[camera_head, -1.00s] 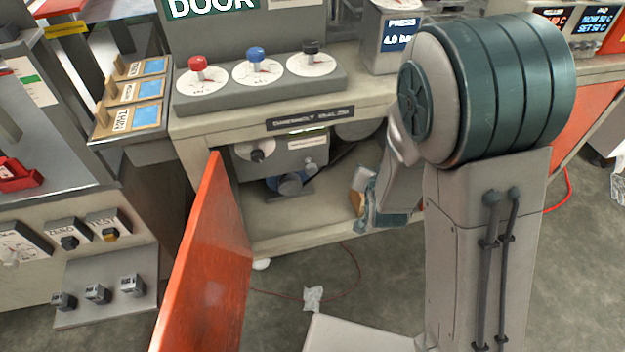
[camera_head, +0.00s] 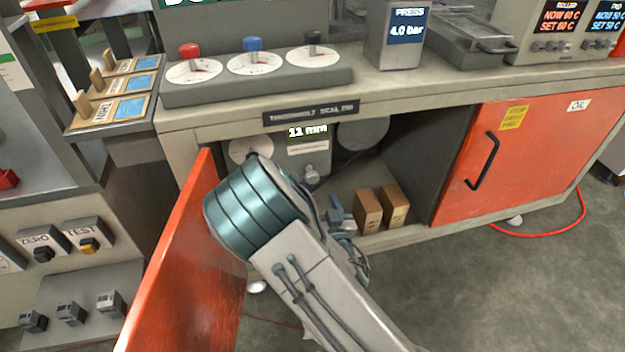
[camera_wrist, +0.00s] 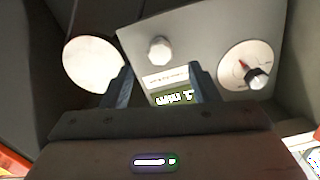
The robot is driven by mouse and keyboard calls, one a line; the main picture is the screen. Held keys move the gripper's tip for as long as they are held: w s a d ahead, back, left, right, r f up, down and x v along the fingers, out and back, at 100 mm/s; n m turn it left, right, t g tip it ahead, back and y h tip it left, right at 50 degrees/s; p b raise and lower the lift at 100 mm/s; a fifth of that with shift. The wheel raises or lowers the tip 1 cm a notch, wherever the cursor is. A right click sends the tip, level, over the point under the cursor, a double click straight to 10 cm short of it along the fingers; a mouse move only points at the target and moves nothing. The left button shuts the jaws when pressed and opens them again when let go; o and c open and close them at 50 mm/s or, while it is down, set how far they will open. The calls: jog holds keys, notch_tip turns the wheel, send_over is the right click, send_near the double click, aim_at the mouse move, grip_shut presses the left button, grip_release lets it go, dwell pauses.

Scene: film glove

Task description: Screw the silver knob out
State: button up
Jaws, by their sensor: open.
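The silver knob (camera_head: 311,175) is on the front of a grey unit (camera_head: 318,163) inside the open cabinet, below a small display (camera_head: 308,131) reading 11 mm. In the wrist view the silver knob (camera_wrist: 160,51) is faceted and sits above a white label, with the lit display below, upside down. My gripper (camera_wrist: 162,75) is open and empty. Its two dark fingers are apart, and the knob shows between and just beyond their tips, without visible contact. In the head view my arm covers the lower left of the cabinet opening.
The open red door (camera_head: 185,270) stands close left of my arm. Brown boxes (camera_head: 368,210) stand on the cabinet floor. A shut red door (camera_head: 535,150) is to the right.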

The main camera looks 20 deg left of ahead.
aim_at(313, 181)
jog(key=b+x, duration=0.1)
jog(key=x, duration=0.8)
jog(key=shift+w, duration=0.15)
jog(key=c, duration=1)
